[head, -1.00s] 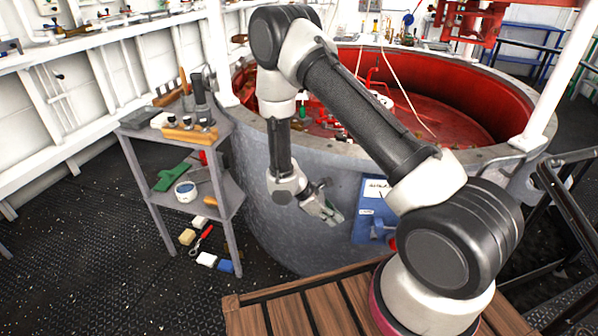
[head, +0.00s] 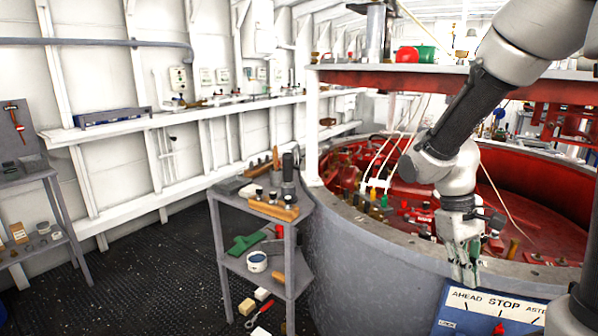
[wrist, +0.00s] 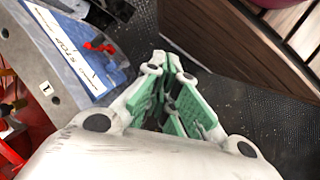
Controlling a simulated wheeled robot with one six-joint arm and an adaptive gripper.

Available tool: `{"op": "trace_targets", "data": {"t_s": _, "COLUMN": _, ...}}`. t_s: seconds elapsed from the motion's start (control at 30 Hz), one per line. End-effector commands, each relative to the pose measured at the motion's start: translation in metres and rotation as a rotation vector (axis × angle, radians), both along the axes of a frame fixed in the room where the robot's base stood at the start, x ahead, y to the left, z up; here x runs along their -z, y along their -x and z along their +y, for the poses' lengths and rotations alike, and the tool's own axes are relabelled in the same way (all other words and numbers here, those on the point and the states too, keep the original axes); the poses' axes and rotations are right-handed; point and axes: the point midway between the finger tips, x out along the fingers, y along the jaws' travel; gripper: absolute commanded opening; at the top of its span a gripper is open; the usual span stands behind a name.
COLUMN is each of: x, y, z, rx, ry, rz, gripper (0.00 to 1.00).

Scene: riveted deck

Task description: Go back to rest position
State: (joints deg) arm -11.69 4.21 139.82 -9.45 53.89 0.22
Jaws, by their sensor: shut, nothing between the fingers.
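My gripper (head: 464,272) hangs at the right of the head view, pointing down, in front of the rim of the large round grey tub (head: 375,245). In the wrist view my gripper (wrist: 172,75) shows its green-padded fingers shut, with nothing held. A blue panel (head: 490,312) with a white label reading AHEAD and STOP is just below and to the right of my gripper. The panel also shows at the upper left of the wrist view (wrist: 98,62).
A grey shelf stand (head: 240,208) with tools, a green brush and a tin stands left of the tub. Another shelf (head: 25,180) stands at the far left. Black floor (head: 140,270) between them is clear. A wooden platform (wrist: 230,45) shows in the wrist view.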

Motion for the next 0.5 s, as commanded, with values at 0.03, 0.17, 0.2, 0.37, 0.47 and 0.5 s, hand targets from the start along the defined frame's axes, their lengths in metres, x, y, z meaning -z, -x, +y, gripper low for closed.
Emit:
{"op": "trace_targets", "data": {"t_s": 0.03, "x": -0.017, "y": 0.008, "z": -0.001, "rx": 0.039, "ry": -0.027, "rz": -0.056, "gripper": 0.00}}
{"op": "trace_targets", "data": {"t_s": 0.17, "x": -0.054, "y": 0.029, "z": -0.003, "rx": 0.132, "ry": -0.100, "rz": -0.194, "gripper": 0.00}}
{"op": "trace_targets", "data": {"t_s": 0.2, "x": -0.064, "y": 0.036, "z": -0.003, "rx": 0.155, "ry": -0.121, "rz": -0.238, "gripper": 0.00}}
{"op": "trace_targets", "data": {"t_s": 0.37, "x": -0.102, "y": 0.058, "z": -0.008, "rx": 0.231, "ry": -0.188, "rz": -0.427, "gripper": 0.00}}
{"op": "trace_targets", "data": {"t_s": 0.47, "x": -0.122, "y": 0.067, "z": -0.014, "rx": 0.255, "ry": -0.204, "rz": -0.534, "gripper": 0.00}}
{"op": "trace_targets", "data": {"t_s": 0.5, "x": -0.129, "y": 0.070, "z": -0.016, "rx": 0.260, "ry": -0.208, "rz": -0.570, "gripper": 0.00}}
